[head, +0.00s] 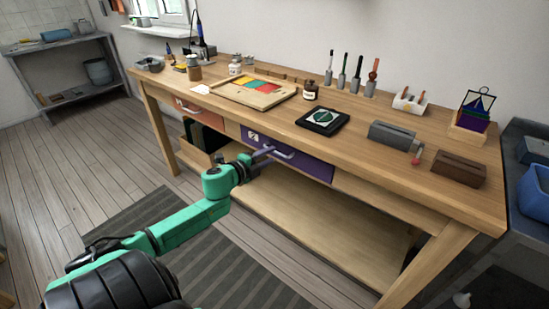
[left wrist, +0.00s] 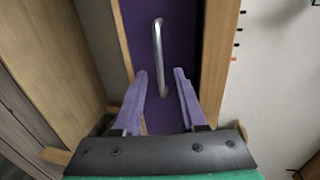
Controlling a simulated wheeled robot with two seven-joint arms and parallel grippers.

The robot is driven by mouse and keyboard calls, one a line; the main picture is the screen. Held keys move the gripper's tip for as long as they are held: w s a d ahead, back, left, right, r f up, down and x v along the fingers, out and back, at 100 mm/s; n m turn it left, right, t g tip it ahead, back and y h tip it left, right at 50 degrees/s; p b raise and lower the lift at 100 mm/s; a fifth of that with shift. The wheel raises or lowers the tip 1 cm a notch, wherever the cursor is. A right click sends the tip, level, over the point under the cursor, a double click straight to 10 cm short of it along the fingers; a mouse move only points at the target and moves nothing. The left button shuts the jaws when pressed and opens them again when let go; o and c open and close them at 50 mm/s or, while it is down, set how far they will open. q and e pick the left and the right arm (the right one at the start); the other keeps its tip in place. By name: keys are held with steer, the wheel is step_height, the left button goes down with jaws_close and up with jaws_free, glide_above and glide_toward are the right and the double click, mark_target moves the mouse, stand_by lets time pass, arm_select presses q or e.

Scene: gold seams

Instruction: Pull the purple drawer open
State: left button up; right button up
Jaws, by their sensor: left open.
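The purple drawer (head: 308,166) sits under the workbench top, its front looking flush with the bench frame. Its pale metal bar handle (head: 278,153) is on the front, and it also shows in the left wrist view (left wrist: 159,55). My left gripper (head: 268,152) is in front of the drawer, close to the handle. In the left wrist view its two fingers (left wrist: 160,88) are open and apart, with the near end of the handle between their tips. Nothing is clearly gripped. My right gripper is not in view.
The wooden workbench (head: 365,150) carries a tray with coloured glass (head: 258,92), a dark square panel (head: 322,121), and several tools. An orange drawer (head: 200,111) is to the left. A lower shelf (head: 310,214) is below. A striped mat (head: 235,262) covers the floor in front.

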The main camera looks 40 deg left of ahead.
mark_target(275, 152)
arm_select(q)
steer(key=shift+x, duration=1.6)
steer(key=shift+a, duration=0.1)
jaws_close()
steer(key=shift+s, duration=0.1)
